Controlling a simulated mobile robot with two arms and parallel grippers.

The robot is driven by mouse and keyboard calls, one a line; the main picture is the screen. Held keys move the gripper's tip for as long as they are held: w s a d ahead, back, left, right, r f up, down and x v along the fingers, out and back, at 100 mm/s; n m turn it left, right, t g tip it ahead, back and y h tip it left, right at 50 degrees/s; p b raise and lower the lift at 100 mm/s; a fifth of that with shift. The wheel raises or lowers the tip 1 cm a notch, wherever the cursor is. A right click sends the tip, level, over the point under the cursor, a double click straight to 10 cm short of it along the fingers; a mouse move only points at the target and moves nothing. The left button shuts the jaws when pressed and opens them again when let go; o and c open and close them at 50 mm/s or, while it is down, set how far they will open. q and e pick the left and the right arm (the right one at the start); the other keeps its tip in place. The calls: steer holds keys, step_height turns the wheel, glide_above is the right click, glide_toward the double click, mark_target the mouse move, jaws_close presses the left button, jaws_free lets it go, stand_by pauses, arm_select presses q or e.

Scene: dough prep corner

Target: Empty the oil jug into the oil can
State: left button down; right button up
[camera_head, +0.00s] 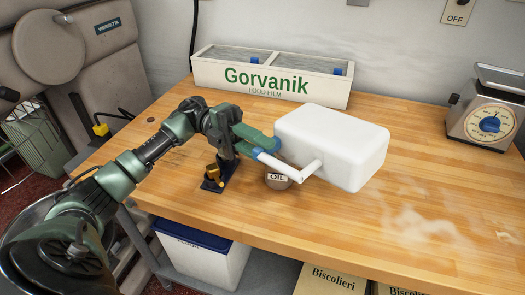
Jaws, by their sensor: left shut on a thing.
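The white jug (335,146) is a rounded block with a white bar handle (300,170). It is held over the middle of the wooden table, and its mouth does not show, so I cannot tell how far it is tipped. My left gripper (264,154), green with blue fingertips, is shut on the handle at the jug's left side. The brown oil can (278,180), labelled OIL, is just below the handle in the picture, partly hidden by the handle and jug. No stream of oil is visible. My right gripper is out of view.
A Gorvanik film box (265,79) stands at the back wall, a scale (488,115) at the right. A dark blue and brass object (216,178) is left of the can. White flour dusts the table (440,245) at front right. A blue-lidded bin (202,262) stands below.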

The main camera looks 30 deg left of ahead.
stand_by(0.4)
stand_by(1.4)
